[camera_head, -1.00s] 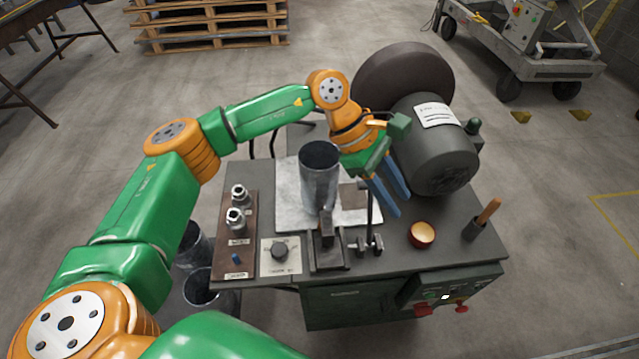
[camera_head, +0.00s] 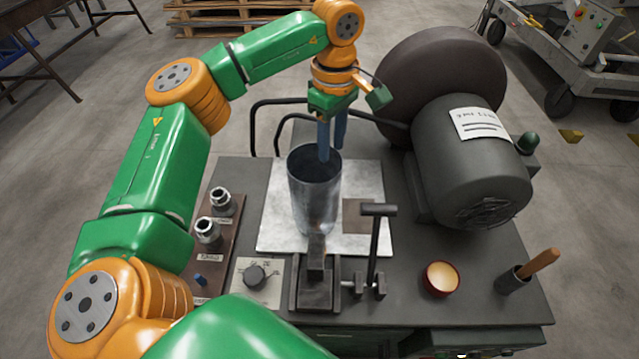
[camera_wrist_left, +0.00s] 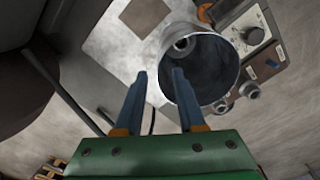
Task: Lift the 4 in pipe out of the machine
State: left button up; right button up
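The grey metal pipe (camera_head: 316,200) stands upright at the front of the machine, its open mouth facing up. My left gripper (camera_head: 331,148) is above the pipe's far rim with its blue fingers pointing down. In the left wrist view the fingers (camera_wrist_left: 160,73) are apart with nothing gripped between them. One fingertip overlaps the mouth of the pipe (camera_wrist_left: 218,72), and the other is outside it. I cannot tell whether either finger touches the wall or how deep it reaches. My right gripper is not in view.
The pipe is close to a light metal plate (camera_head: 275,225) and a clamp block (camera_head: 316,285). A large motor (camera_head: 465,165) with a dark wheel stands to the right. A T-handle (camera_head: 375,240), a red cup (camera_head: 440,279) and a knob panel (camera_head: 256,277) are near the front.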

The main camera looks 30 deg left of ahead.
aim_at(331, 165)
pick_arm(q)
notch_tip(331, 165, down, 6)
jog(key=shift+a+f+p, duration=0.1)
jog(key=shift+f+p, duration=0.05)
jog(key=shift+p, duration=0.75)
grip_shut()
dwell(0.7)
